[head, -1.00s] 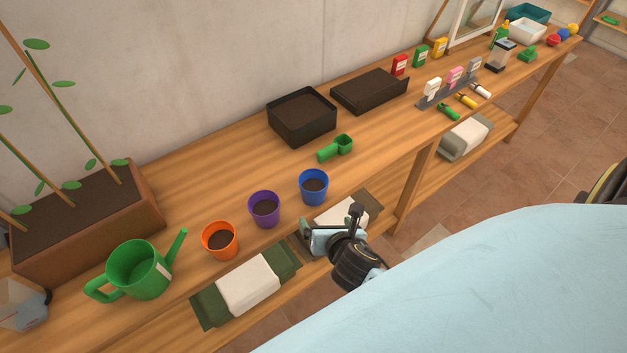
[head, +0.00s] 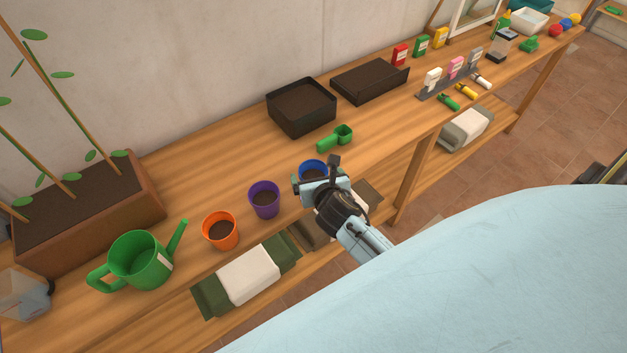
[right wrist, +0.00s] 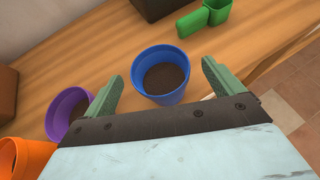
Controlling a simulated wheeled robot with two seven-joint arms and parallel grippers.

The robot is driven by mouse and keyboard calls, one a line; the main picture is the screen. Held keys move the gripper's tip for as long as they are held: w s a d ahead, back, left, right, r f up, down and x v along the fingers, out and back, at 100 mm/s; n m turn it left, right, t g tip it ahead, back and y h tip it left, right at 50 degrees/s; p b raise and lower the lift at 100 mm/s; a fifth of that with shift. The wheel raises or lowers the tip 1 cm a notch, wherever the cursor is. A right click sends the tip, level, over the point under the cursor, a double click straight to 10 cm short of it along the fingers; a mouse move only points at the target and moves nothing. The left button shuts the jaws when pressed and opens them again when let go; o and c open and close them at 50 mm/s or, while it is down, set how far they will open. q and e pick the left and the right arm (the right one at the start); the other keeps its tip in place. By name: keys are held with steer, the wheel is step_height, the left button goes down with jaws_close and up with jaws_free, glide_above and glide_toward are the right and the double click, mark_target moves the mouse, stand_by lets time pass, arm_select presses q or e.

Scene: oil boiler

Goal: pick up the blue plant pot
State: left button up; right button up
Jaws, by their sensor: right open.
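The blue plant pot (head: 313,169) holds dark soil and stands upright near the front edge of the wooden bench. In the head view my right gripper hides most of it. In the right wrist view the blue pot (right wrist: 161,76) shows whole, ahead of the open fingers and roughly between them. My right gripper (head: 314,181) is open and empty, with its fingers on either side of the pot's near side; I cannot tell whether they touch it. In the right wrist view the fingers of the right gripper (right wrist: 160,92) are spread wide. My left gripper is not in view.
A purple pot (head: 264,199) stands close left of the blue pot, with an orange pot (head: 220,231) beyond it. A green scoop (head: 336,138) lies behind. A green watering can (head: 138,260) stands at left. Black soil trays (head: 302,106) sit near the wall.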

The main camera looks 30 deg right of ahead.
mark_target(310, 165)
steer(key=x, duration=0.3)
steer(key=shift+w+f, duration=0.15)
steer(key=shift+w, duration=0.15)
steer(key=c, duration=1.1)
steer(key=shift+c, duration=0.2)
